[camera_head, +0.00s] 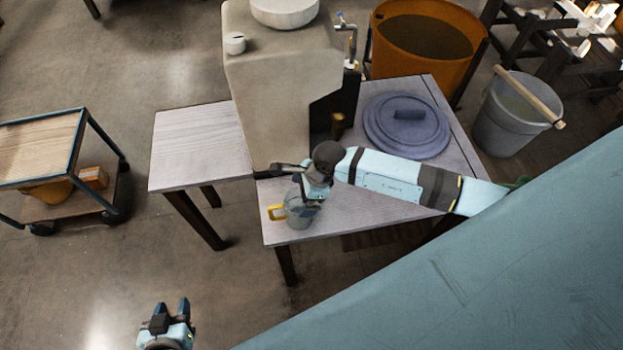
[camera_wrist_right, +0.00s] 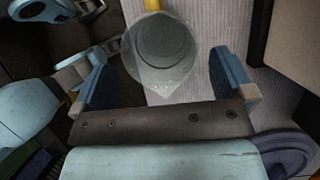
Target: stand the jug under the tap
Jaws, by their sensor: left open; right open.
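The jug (camera_head: 299,214), grey and translucent with a yellow handle, stands upright near the front left corner of the table. In the right wrist view the jug (camera_wrist_right: 160,55) shows its open top. My right gripper (camera_head: 306,192) is open above it. My left gripper (camera_head: 171,305) is open and empty at the bottom left, over the floor. A small metal tap (camera_head: 346,24) shows at the right side of a large beige tank (camera_head: 275,90); its outlet is hard to make out.
The light wooden table (camera_head: 200,150) carries the tank, a round blue-grey lid (camera_head: 405,135) and a small brass piece (camera_head: 338,124). An orange tub (camera_head: 395,62) and a grey bucket (camera_head: 505,120) stand behind. A trolley (camera_head: 45,145) is at left.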

